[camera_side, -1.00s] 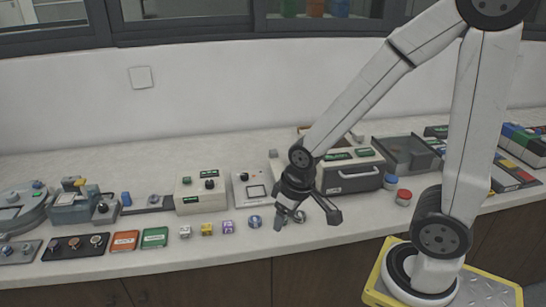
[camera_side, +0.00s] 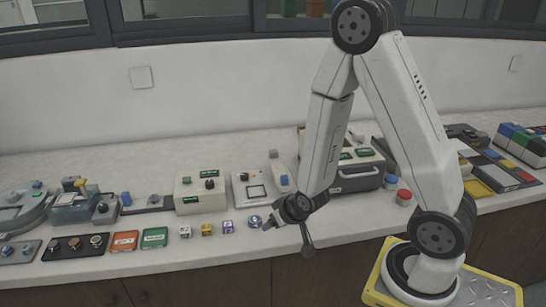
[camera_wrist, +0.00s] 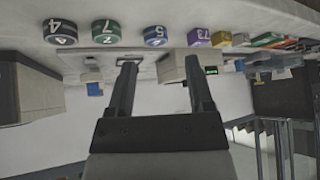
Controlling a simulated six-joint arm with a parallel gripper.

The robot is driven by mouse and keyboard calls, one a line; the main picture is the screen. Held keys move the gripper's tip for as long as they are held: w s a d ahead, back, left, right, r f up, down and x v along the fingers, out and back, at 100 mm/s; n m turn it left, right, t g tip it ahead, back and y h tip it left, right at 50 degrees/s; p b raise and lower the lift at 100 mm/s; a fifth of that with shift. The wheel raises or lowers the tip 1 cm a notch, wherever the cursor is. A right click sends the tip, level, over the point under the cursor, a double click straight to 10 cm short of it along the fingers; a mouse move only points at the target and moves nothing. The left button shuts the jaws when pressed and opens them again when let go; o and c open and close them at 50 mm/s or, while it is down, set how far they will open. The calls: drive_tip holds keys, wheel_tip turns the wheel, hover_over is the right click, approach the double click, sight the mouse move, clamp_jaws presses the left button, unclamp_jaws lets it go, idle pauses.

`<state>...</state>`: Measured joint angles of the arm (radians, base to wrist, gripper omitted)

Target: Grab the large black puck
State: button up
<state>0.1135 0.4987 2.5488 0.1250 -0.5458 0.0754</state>
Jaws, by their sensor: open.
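A round puck with a dark top and a 4 on its side (camera_wrist: 60,32) stands at the upper left of the wrist view. It looks like the black one; its size is hard to judge. A green puck marked 7 (camera_wrist: 105,32) and a blue puck marked 5 (camera_wrist: 155,37) stand to its right. In the side view the blue puck (camera_side: 255,221) shows left of my gripper (camera_side: 287,240); the black and green pucks are hidden there behind it. My gripper is open and empty, its fingers (camera_wrist: 161,62) spread below the row of pucks in the wrist view.
A purple cube (camera_side: 228,226), a yellow cube (camera_side: 207,230) and other small pieces continue the row leftward. Boxy devices, including a grey one with a handle (camera_side: 356,180), stand behind. Red-topped (camera_side: 403,196) and blue-topped jars stand right. Bare counter lies in front.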

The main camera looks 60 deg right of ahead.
sight(308, 232)
drive_tip(key=d+f+m+t+h, duration=0.1)
drive_tip(key=d+f, duration=0.1)
drive_tip(key=s+d+f+t+h, duration=0.1)
drive_tip(key=d, duration=0.1)
drive_tip(key=shift+d+f+m, duration=0.1)
drive_tip(key=shift+f+m, duration=0.3)
drive_tip(key=s+d+h, duration=0.1)
drive_tip(key=s+d+f+t+h, duration=0.1)
drive_tip(key=s, duration=0.1)
drive_tip(key=s+d+m+t+h, duration=0.1)
drive_tip(key=shift+s+d+f+h, duration=0.2)
drive_tip(key=shift+s+f+h, duration=0.05)
drive_tip(key=shift+f+h, duration=0.05)
drive_tip(key=shift+s+d+r+t+h, duration=0.1)
drive_tip(key=shift+s+d+t+h, duration=0.15)
drive_tip(key=shift+s+t+h, duration=0.45)
drive_tip(key=shift+s, duration=0.1)
drive_tip(key=shift+x, duration=1.3)
drive_tip(key=shift+f+x, duration=0.2)
drive_tip(key=shift+x, duration=2.4)
drive_tip(key=shift+s, duration=0.1)
